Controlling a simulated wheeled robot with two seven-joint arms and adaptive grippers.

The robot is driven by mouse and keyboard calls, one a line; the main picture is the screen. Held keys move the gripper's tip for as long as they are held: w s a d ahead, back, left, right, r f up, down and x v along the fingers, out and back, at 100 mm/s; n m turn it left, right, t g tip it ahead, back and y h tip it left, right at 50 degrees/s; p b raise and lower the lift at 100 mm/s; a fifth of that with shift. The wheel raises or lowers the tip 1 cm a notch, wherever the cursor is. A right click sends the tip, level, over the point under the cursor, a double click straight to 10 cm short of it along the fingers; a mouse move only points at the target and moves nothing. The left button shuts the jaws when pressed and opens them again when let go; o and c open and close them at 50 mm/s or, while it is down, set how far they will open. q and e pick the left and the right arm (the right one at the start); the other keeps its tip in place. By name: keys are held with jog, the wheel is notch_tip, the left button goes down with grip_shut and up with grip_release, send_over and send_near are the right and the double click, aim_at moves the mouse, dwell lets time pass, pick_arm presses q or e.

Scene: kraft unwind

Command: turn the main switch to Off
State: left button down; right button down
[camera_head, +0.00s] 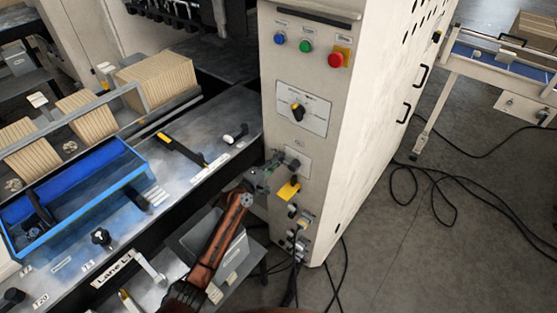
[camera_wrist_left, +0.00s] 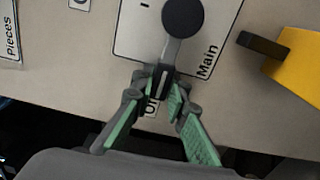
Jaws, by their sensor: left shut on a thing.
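The main switch is a dark round knob (camera_wrist_left: 182,17) with a lever, on a white plate labelled "Main" (camera_wrist_left: 207,60) in the left wrist view. In the head view its plate (camera_head: 303,160) is low on the front of the cream cabinet. My left gripper (camera_wrist_left: 163,88) has its green-padded fingers closed around the lever's end, which points down in the wrist view. A label starting with "O" beside the fingers is partly covered, so I cannot read it. In the head view the left gripper (camera_head: 268,172) reaches the plate from the left. My right gripper is not in view.
A yellow part (camera_head: 289,190) sticks out just below the switch plate. Higher on the cabinet (camera_head: 365,130) are a black selector (camera_head: 297,111) and blue, green and red buttons. A blue tray (camera_head: 75,200) lies on the bench at left. Cables hang below the cabinet panel.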

pick_arm(q)
jog(key=c, duration=1.9)
grip_release()
jog(key=shift+f, duration=0.1)
jog(key=shift+s, duration=0.1)
jog(key=v, duration=1.2)
